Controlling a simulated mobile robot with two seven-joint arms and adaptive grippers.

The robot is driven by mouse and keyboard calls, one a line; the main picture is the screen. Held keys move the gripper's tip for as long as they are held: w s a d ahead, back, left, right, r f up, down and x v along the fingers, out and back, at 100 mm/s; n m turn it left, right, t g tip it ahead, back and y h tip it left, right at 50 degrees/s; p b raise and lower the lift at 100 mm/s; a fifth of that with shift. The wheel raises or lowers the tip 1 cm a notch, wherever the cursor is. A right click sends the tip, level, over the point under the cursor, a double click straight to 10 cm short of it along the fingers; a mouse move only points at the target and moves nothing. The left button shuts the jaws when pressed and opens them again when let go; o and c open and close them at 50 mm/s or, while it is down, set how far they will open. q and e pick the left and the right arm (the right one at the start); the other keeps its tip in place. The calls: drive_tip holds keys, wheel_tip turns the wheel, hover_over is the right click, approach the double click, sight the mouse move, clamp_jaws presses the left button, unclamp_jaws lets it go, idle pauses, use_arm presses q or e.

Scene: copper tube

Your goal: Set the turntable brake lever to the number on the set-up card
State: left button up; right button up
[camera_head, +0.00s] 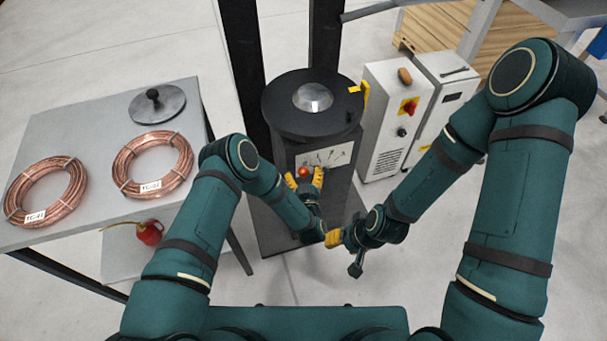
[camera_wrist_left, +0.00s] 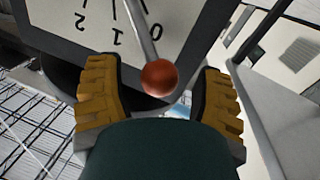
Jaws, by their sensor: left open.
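The brake lever ends in a red ball knob (camera_head: 303,172), which also shows in the left wrist view (camera_wrist_left: 159,77) with its metal shaft running up across a pale number plate (camera_wrist_left: 90,20). The plate (camera_head: 335,157) is on the front of the dark turntable stand (camera_head: 345,190). Its numerals look inverted from the wrist; I cannot tell the lever's setting. My left gripper (camera_head: 305,180) is open, with a yellow finger on each side of the knob and gaps visible between. My right gripper (camera_head: 345,252) is lower right, its jaws unclear. I cannot make out a set-up card.
The black turntable (camera_head: 285,115) tops the stand. White cabinets (camera_head: 385,135) stand to its right. A grey table (camera_head: 95,120) at left bears two copper coils (camera_head: 153,165) and a round lid (camera_head: 157,105); a red oil can (camera_head: 149,233) is on its lower shelf.

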use_arm(q)
drive_tip(key=shift+w, duration=0.55)
clamp_jaws()
drive_tip(key=shift+r, duration=0.1)
